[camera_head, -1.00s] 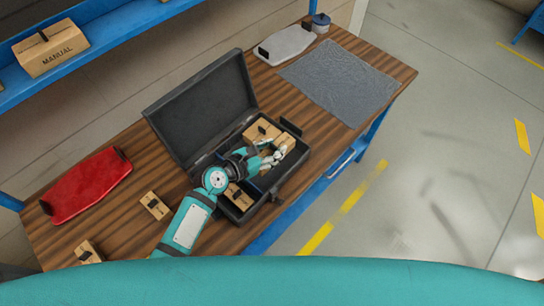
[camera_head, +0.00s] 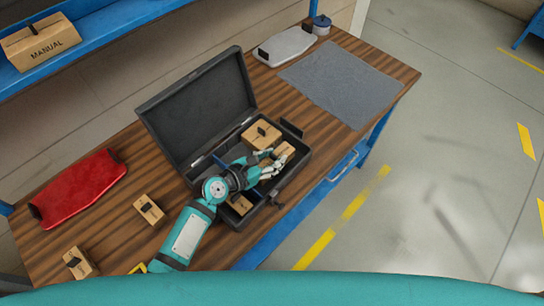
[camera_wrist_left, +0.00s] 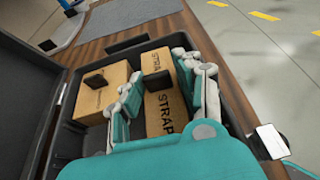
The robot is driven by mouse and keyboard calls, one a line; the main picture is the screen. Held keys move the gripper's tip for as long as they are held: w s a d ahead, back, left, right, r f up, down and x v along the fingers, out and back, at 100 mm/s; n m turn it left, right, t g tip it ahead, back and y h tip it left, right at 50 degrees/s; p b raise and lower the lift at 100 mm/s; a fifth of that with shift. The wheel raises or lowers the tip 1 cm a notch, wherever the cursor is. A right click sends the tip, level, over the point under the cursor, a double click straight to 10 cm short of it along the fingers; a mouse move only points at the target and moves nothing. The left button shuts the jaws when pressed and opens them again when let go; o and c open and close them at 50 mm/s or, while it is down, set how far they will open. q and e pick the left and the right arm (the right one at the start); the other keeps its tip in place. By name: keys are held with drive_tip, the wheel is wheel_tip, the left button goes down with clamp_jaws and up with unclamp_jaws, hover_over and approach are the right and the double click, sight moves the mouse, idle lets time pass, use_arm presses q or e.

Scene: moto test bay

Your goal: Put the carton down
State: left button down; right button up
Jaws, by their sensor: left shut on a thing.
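A cardboard carton marked STRAP (camera_wrist_left: 158,95) stands inside the open black case, between the fingers of my left gripper (camera_wrist_left: 163,92). The left gripper is shut on it. In the head view this carton (camera_head: 286,150) shows only in part beyond my left gripper (camera_head: 270,165). I cannot tell whether its underside touches the case floor. The black case (camera_head: 293,181) has its lid (camera_head: 197,112) raised. A second carton (camera_head: 261,135) with a black tab sits beside it in the case, and also shows in the wrist view (camera_wrist_left: 100,97). My right gripper is out of view.
Another carton (camera_head: 240,204) sits in the near part of the case. Two small cartons, one nearer the case (camera_head: 150,210) and one lower left (camera_head: 80,262), lie on the wooden bench. A red item (camera_head: 80,188), a grey mat (camera_head: 342,82) and a grey item (camera_head: 284,46) lie there too.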

use_arm(q)
drive_tip(key=c, duration=0.9)
unclamp_jaws()
drive_tip(key=shift+r, duration=0.15)
drive_tip(key=shift+r, duration=0.3)
drive_tip(key=v, duration=1.2)
drive_tip(key=shift+r, duration=0.2)
